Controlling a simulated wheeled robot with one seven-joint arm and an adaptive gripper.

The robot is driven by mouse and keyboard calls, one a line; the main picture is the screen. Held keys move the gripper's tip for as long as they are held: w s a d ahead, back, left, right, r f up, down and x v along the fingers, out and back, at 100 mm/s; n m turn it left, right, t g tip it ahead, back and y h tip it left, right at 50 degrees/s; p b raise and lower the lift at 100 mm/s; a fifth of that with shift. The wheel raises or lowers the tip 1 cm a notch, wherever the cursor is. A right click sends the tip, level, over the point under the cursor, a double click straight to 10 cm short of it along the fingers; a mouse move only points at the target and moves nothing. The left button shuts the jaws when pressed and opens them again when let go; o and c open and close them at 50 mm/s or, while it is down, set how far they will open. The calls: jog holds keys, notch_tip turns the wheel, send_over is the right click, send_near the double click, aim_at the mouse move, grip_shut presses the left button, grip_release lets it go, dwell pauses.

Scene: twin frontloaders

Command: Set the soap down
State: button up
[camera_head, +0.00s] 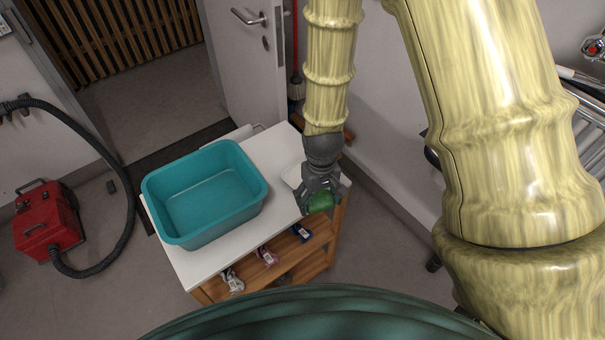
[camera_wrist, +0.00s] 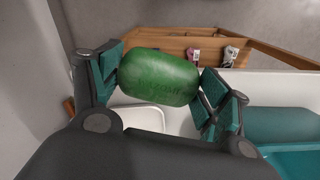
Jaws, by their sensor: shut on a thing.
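The soap is a green rounded bar (camera_wrist: 158,78), held between the two teal finger pads of my gripper (camera_wrist: 160,88) in the wrist view. In the head view the soap (camera_head: 321,202) shows just below my gripper (camera_head: 320,188), near the right end of the white tabletop (camera_head: 272,150). A white shallow dish (camera_wrist: 140,118) lies behind and below the soap in the wrist view. In the head view this dish (camera_head: 294,176) is partly hidden by my gripper. The soap seems to be above the table; its exact height cannot be told.
A teal basin (camera_head: 205,195) stands on the left part of the table. Several small items hang or lie at the wooden front, such as a pink-labelled one (camera_head: 267,256). A red vacuum (camera_head: 47,222) with a black hose is on the floor at left. A wall runs close on the right.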

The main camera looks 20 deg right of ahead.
jog(key=w+p, duration=0.1)
jog(key=w, duration=0.3)
jog(key=w+p, duration=0.1)
jog(key=w, duration=0.4)
jog(key=w+f+p, duration=0.1)
jog(key=w+p, duration=0.1)
jog(key=w, duration=0.3)
jog(key=shift+w+d, duration=0.1)
jog(key=shift+w, duration=0.05)
jog(key=shift+f+p, duration=0.7)
jog(key=shift+f, duration=1.1)
jog(key=shift+f, duration=0.1)
jog(key=o, duration=1.1)
jog(key=shift+c, duration=0.2)
jog(key=shift+r, duration=0.2)
notch_tip(320, 180, up, 12)
jog(key=b, duration=0.3)
jog(key=shift+f, duration=0.1)
